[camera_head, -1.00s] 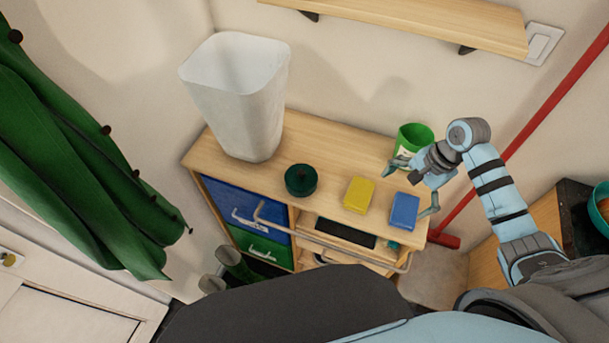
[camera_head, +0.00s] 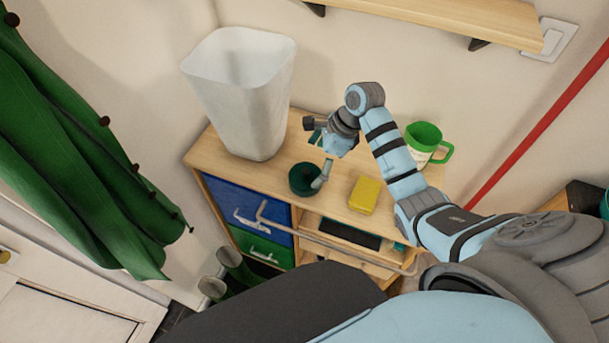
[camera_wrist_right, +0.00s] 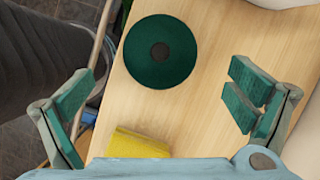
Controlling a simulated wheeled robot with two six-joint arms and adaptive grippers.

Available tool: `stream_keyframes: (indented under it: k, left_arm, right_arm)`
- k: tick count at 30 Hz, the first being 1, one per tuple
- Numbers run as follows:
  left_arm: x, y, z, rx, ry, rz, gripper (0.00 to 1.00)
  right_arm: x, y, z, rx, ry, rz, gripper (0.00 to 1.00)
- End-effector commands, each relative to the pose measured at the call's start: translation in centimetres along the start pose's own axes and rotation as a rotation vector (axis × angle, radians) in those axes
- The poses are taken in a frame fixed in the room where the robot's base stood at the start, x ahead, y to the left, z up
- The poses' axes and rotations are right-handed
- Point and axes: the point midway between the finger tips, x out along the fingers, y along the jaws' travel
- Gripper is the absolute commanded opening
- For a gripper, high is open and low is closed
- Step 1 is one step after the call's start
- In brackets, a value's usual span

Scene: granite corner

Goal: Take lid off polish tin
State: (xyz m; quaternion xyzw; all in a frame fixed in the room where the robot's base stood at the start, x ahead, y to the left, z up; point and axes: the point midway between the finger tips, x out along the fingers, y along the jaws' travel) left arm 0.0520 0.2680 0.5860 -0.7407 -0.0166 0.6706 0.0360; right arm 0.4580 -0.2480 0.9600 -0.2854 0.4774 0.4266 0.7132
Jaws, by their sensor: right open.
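The polish tin (camera_head: 303,179) is a small round dark green tin on the wooden cabinet top in the head view. Its round lid with a dark centre knob shows from above in the right wrist view (camera_wrist_right: 160,52). My right gripper (camera_head: 320,158) is above the cabinet top by the tin, with one finger in front of the tin's right side. In the right wrist view its two fingers (camera_wrist_right: 165,103) are wide apart and empty, with the tin ahead of them. My left gripper is not in view.
A yellow block (camera_head: 364,195) lies right of the tin. A tall white bin (camera_head: 240,92) stands behind left, and a green mug (camera_head: 424,143) stands at the right. A metal rail (camera_head: 330,242) runs along the cabinet front. A wooden shelf (camera_head: 440,20) is above.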

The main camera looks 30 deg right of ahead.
Motion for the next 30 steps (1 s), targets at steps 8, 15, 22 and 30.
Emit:
stream_keyframes:
  k: [8, 15, 22, 30]
  left_arm:
    - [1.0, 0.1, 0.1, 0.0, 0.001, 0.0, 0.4]
    - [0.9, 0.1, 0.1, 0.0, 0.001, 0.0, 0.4]
    - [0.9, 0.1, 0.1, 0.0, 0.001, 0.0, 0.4]
    - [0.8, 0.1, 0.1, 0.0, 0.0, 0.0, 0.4]
  right_arm:
    - [4.1, -0.2, -0.1, -0.001, 0.0, 0.001, 0.99]
    - [4.0, -0.2, -0.1, -0.001, 0.0, 0.0, 0.85]
    - [3.9, -0.2, -0.1, 0.0, 0.0, 0.0, 0.54]
    - [3.7, -0.2, 0.0, -0.001, 0.0, -0.001, 0.54]
